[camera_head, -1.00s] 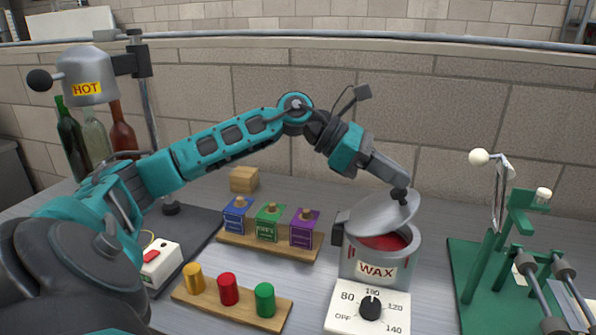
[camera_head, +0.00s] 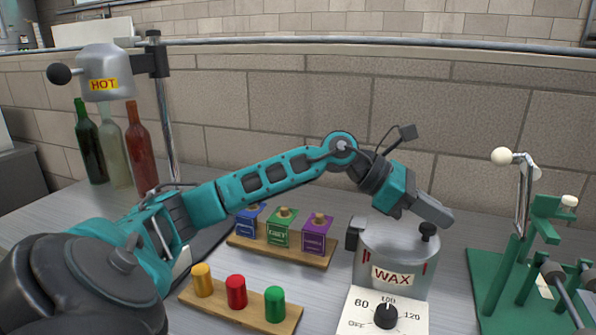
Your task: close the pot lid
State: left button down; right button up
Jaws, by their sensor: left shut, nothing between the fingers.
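The grey metal wax pot (camera_head: 394,277) with its WAX label stands at the right of the middle of the bench. Its lid (camera_head: 400,240) lies flat over the top, with a black knob (camera_head: 429,231) at its right side; no red wax shows. My left gripper (camera_head: 447,219) is shut and empty, just above the lid beside the knob. Whether the fingers touch the lid or knob I cannot tell. My right gripper is not in view.
A white dial panel (camera_head: 357,318) sits in front of the pot. A green stand with levers (camera_head: 497,285) is at right. Wooden racks with colored blocks (camera_head: 300,252) and colored pegs (camera_head: 251,317) stand left. Bottles (camera_head: 140,150) and a HOT lamp head (camera_head: 104,68) are at far left.

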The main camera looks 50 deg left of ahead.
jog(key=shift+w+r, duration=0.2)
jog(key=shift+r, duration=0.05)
pick_arm(q)
jog(key=shift+r, duration=0.2)
notch_tip(320, 180, up, 5)
jog(key=p, duration=0.3)
jog(key=shift+f, duration=0.15)
jog(key=r, duration=0.8)
jog(key=shift+d+r, duration=0.4)
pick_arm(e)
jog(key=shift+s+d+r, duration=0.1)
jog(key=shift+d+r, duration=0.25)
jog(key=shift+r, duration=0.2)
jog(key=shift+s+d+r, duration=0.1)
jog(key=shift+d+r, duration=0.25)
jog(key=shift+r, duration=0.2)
